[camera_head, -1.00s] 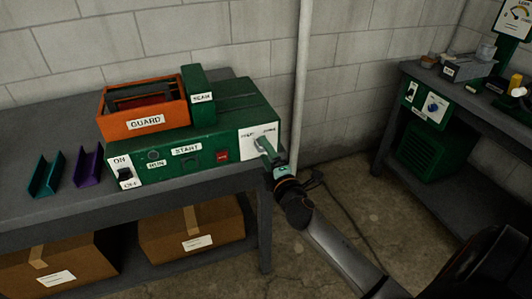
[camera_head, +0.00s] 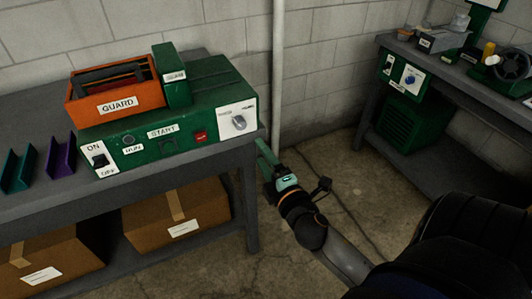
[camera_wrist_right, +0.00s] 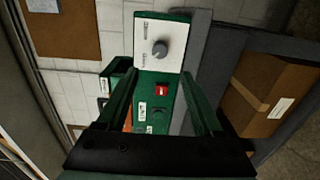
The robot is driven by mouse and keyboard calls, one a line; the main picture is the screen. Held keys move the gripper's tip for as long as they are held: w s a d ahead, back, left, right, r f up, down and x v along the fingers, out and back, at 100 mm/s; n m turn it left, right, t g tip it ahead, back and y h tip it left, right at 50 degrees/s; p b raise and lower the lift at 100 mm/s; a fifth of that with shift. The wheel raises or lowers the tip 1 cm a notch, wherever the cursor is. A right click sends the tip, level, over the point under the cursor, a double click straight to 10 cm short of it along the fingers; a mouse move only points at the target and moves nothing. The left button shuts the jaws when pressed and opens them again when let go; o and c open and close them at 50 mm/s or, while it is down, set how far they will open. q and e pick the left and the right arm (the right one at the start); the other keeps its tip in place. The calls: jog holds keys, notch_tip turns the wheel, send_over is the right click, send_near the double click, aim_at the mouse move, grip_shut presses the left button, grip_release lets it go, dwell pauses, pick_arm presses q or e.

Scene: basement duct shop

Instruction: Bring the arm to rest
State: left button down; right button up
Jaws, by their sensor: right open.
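My right gripper (camera_head: 265,155) is open and empty, off the right end of the green machine (camera_head: 120,160), beyond the bench corner and above the floor. Its two green fingers also show in the right wrist view (camera_wrist_right: 160,85), spread apart with nothing between them. The grey knob (camera_head: 238,122) on the machine's white panel stands clear of the fingers. In the right wrist view the knob (camera_wrist_right: 159,49) appears ahead of the fingertips. My left gripper is not in view.
The machine stands on a grey bench (camera_head: 30,205) with an orange GUARD box (camera_head: 117,104) on top. Teal (camera_head: 18,170) and purple (camera_head: 61,155) channels lie at left. Cardboard boxes (camera_head: 175,215) sit below. A second bench (camera_head: 450,85) stands at right. Open floor lies between.

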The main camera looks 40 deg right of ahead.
jog(key=shift+s+a, duration=0.15)
jog(key=shift+s, duration=0.55)
jog(key=s+a+f+m+g+y, duration=0.2)
jog(key=s+a+f+m, duration=0.2)
jog(key=f, duration=0.3)
jog(key=s+a+f+m+g+y+p, duration=0.1)
jog(key=s+a+f+m+g+y, duration=0.1)
jog(key=s+a+f+m, duration=0.3)
jog(key=s+a+f+m+g+y+p, duration=0.1)
jog(key=s+a+f+m+g, duration=0.3)
jog(key=f, duration=0.7)
jog(key=shift+s+a+y, duration=0.25)
jog(key=shift+a+y, duration=0.4)
jog(key=shift+y, duration=0.05)
